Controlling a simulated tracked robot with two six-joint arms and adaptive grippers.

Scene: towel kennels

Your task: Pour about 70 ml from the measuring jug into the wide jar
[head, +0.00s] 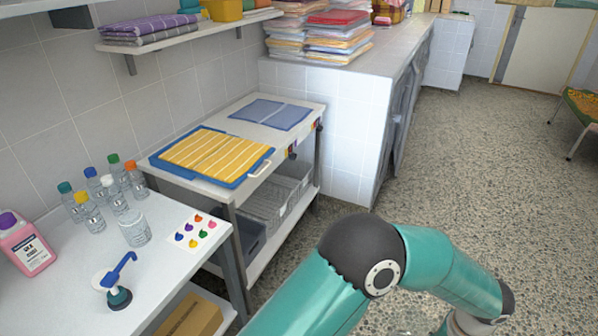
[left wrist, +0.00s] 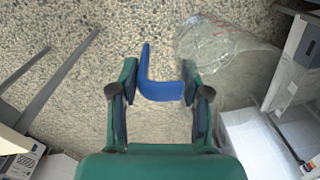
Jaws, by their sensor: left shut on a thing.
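My left gripper (left wrist: 160,100) shows in the left wrist view, its two dark-padded fingers on either side of a blue handle (left wrist: 160,90). The handle appears to belong to a clear, see-through vessel (left wrist: 228,58) beside it, which looks like the measuring jug. The gripper is shut on this handle, above the speckled floor. I cannot tell how much liquid the jug holds. In the head view a clear, wide jar (head: 135,229) stands upright on the white table at left, apart from my gripper. Neither gripper shows in the head view; only a teal arm of mine crosses its lower part.
Several clear bottles with coloured caps (head: 116,197) stand behind the jar. A pink bottle (head: 27,245), a blue-handled tool (head: 119,280) and a card with coloured spots (head: 197,229) are also on the table (head: 60,305). A cart holds a yellow striped towel (head: 215,153). The floor at right is open.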

